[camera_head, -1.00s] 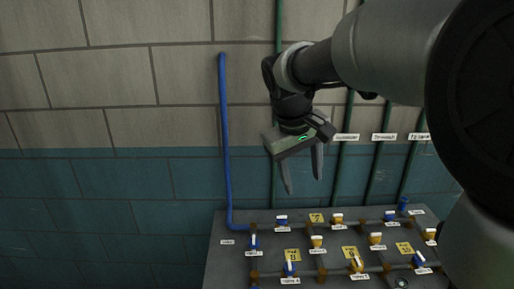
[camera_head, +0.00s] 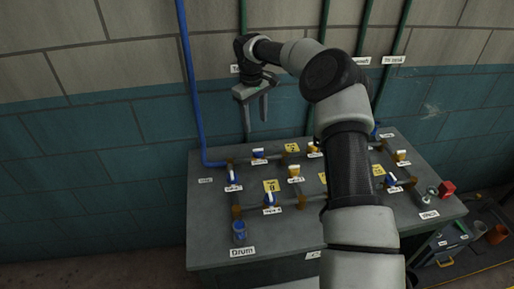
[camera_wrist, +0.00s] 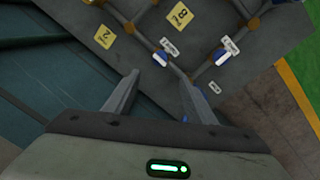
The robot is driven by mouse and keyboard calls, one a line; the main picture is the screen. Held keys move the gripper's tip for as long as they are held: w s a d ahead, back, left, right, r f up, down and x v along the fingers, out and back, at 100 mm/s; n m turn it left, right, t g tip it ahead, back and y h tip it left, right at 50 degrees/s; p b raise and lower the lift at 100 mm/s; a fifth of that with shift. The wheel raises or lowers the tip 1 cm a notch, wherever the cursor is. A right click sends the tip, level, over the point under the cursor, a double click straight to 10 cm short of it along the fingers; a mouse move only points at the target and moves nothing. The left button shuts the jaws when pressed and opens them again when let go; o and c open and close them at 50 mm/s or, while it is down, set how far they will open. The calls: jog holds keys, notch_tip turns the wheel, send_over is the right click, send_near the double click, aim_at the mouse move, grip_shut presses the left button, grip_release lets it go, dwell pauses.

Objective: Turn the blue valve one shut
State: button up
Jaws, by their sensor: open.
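Several blue-handled valves sit on pipes on the grey bench top. In the head view one is at the back left (camera_head: 258,153), one at the left edge (camera_head: 233,177), one at the front left (camera_head: 270,199) and one at the right (camera_head: 391,180). Their labels are too small to tell which is valve one. The wrist view shows two blue valves (camera_wrist: 160,58) (camera_wrist: 220,56) beyond the fingertips. My gripper (camera_head: 255,125) is open and empty, pointing down above the bench's back left part, apart from the valves. Its two fingers also show in the wrist view (camera_wrist: 158,80).
Yellow-handled valves (camera_head: 294,171) stand among the blue ones. A blue vertical pipe (camera_head: 188,85) rises at the bench's back left. My arm hides part of the bench's middle.

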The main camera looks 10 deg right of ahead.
aim_at(257, 149)
jog(key=f, duration=0.9)
jog(key=f+p, duration=0.1)
jog(key=f, duration=0.3)
jog(key=shift+w+d+f, duration=0.35)
jog(key=shift+d, duration=0.05)
jog(key=c, duration=1)
